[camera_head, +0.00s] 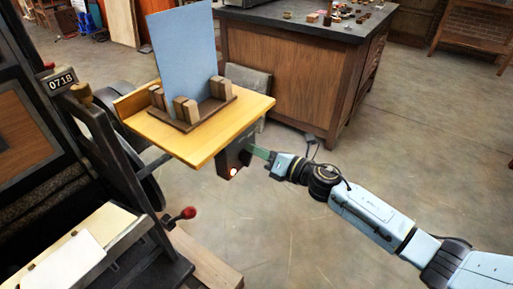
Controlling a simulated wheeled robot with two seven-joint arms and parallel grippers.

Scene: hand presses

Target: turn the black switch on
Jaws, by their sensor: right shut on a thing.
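The black switch is part of a dark box (234,158) that hangs under the right front side of a wooden shelf. A small orange-red light (233,172) glows low on the box. My right gripper (258,152) comes in from the right, its greenish fingers shut at the right side of the box, on the black switch. The switch itself is small, and the fingers and the box hide most of it, so its position cannot be told. My left gripper is not in view.
The wooden shelf (218,136) above the box carries an upright blue panel (181,50) between wooden blocks. A dark press with a red-knobbed lever (187,213) stands at left. A workbench (285,70) stands behind. The floor at right is clear.

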